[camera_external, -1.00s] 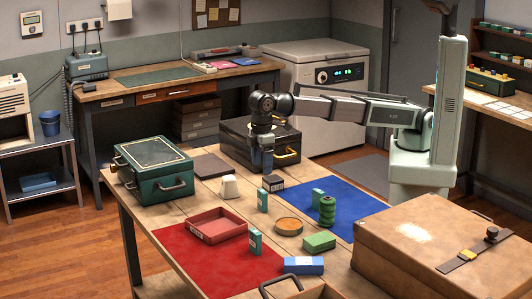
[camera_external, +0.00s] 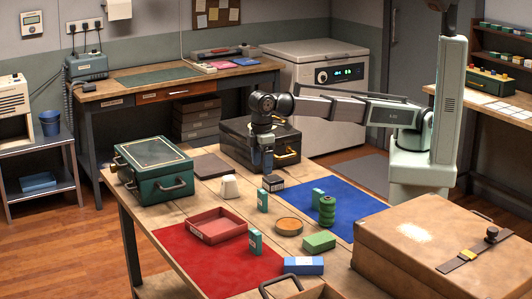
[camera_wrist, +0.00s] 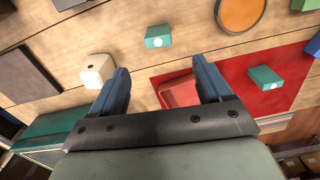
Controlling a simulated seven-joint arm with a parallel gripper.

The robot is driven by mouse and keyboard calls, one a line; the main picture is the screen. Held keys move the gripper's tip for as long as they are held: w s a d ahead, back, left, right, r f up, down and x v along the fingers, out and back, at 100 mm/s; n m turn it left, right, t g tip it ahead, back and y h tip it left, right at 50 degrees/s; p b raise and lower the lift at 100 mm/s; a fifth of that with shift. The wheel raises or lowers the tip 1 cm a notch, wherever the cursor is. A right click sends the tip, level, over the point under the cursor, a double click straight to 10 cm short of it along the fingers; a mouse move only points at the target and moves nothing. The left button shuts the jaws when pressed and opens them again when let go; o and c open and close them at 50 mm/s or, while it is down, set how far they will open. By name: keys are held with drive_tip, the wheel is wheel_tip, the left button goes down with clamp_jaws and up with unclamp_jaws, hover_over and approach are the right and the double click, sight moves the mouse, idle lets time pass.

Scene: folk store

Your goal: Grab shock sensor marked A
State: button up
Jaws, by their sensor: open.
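No letter A is readable, so I cannot tell which item is the shock sensor. Small teal boxes stand at the table's middle (camera_external: 262,200), on the red mat's edge (camera_external: 255,242) and by the blue mat (camera_external: 318,197). Two teal boxes with pale round marks show in the wrist view, one on bare wood (camera_wrist: 158,37) and one over red (camera_wrist: 265,78). A small black box (camera_external: 272,183) with a pale label lies near a white tapered block (camera_external: 229,187). My gripper (camera_external: 263,166) is above the table near both; its empty open fingers (camera_wrist: 160,84) show in the wrist view.
A red tray (camera_external: 217,225), round orange dish (camera_external: 288,226), green spool (camera_external: 327,211), green block (camera_external: 319,242) and blue-white box (camera_external: 303,266) are spread around. A green case (camera_external: 152,170), black case (camera_external: 240,150) and large brown case (camera_external: 430,240) border the work area.

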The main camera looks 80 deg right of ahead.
sight(262, 191)
idle(0.4)
drive_tip(key=c, duration=0.5)
wheel_tip(262, 191, down, 8)
drive_tip(key=m, duration=1.8)
drive_tip(key=shift+r, duration=0.2)
drive_tip(key=shift+d+f, duration=0.2)
drive_tip(key=shift+f, duration=2.45)
